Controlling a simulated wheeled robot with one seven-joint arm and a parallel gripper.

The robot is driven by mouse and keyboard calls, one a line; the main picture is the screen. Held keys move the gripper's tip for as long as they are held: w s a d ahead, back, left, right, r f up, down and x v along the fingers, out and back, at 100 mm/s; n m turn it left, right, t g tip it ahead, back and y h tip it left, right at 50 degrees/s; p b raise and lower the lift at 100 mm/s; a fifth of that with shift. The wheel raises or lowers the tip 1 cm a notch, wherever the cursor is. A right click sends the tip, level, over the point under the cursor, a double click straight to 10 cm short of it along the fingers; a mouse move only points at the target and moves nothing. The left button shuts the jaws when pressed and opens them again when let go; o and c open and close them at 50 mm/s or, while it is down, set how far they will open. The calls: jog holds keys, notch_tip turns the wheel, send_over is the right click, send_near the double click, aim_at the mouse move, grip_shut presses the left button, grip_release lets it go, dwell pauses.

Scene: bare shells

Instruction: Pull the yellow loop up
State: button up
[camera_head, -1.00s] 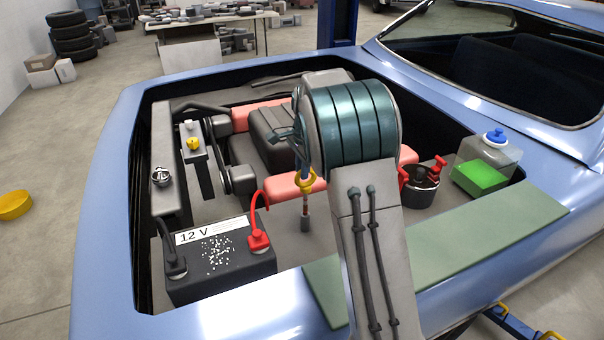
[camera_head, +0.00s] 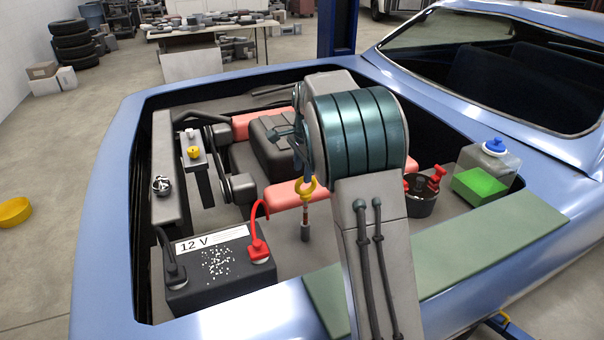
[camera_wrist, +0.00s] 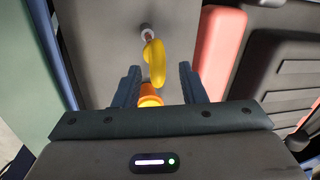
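The yellow loop (camera_head: 308,187) stands at the top of a thin rod above a grey tube end (camera_head: 305,232), to the right of the battery's red clamp. In the wrist view the loop (camera_wrist: 156,64) shows nearly edge-on, with an orange-yellow part (camera_wrist: 150,95) closer to my palm. My gripper (camera_head: 307,177) points down at the loop, mostly hidden behind my arm in the head view. In the wrist view my gripper (camera_wrist: 160,85) has its dark blue fingers apart, on either side of the orange-yellow part, with a gap showing at the right finger.
The black 12 V battery (camera_head: 220,265) with its red clamp (camera_head: 258,250) stands at the left front. A yellow cap (camera_head: 193,152) is farther left. A pot with red handles (camera_head: 423,190) and a bottle with green fluid (camera_head: 485,178) are at the right. A green mat (camera_head: 480,237) covers the fender.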

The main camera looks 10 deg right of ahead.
notch_tip(320, 180, up, 12)
jog(key=s, duration=0.1)
jog(key=shift+s+d+f, duration=0.15)
jog(key=shift+s+d, duration=0.1)
jog(key=shift+s, duration=0.15)
jog(key=s+f+n, duration=0.3)
jog(key=s+n, duration=0.2)
jog(key=s, duration=0.6)
jog(key=s+f+n, duration=0.3)
jog(key=s+n, duration=0.1)
jog(key=s, duration=0.7)
jog(key=s+f+n+t, duration=0.1)
jog(key=s+f+n, duration=0.3)
jog(key=s, duration=0.7)
jog(key=shift+n+h, duration=0.3)
jog(key=shift+n, duration=0.5)
